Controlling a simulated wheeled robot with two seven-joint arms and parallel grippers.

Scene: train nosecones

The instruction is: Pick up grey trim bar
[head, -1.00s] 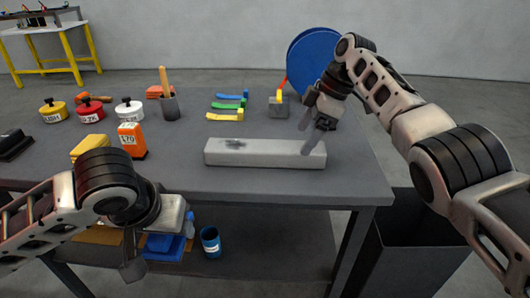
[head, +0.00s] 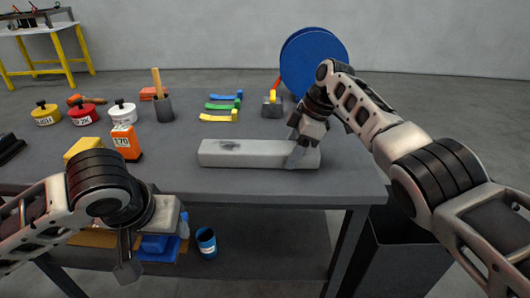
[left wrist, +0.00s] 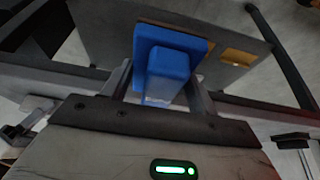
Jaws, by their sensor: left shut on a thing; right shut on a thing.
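The grey trim bar (head: 245,154) lies lengthwise on the dark table top, with a dark smudge near its left part. My right gripper (head: 298,155) reaches down at the bar's right end and is shut on it; the bar looks level and still on the table. My left gripper (head: 128,270) hangs below the table's front edge, far from the bar. In the left wrist view, a blue block (left wrist: 168,72) shows between its spread fingers, and that gripper is shut on it, though the contact is hard to see.
A blue disc (head: 313,62), coloured clips (head: 222,106), a cup with a stick (head: 164,108), labelled pots (head: 82,115) and an orange box (head: 126,142) stand behind or left of the bar. A blue can (head: 206,243) is on the lower shelf. A dark bin (head: 405,260) stands at right.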

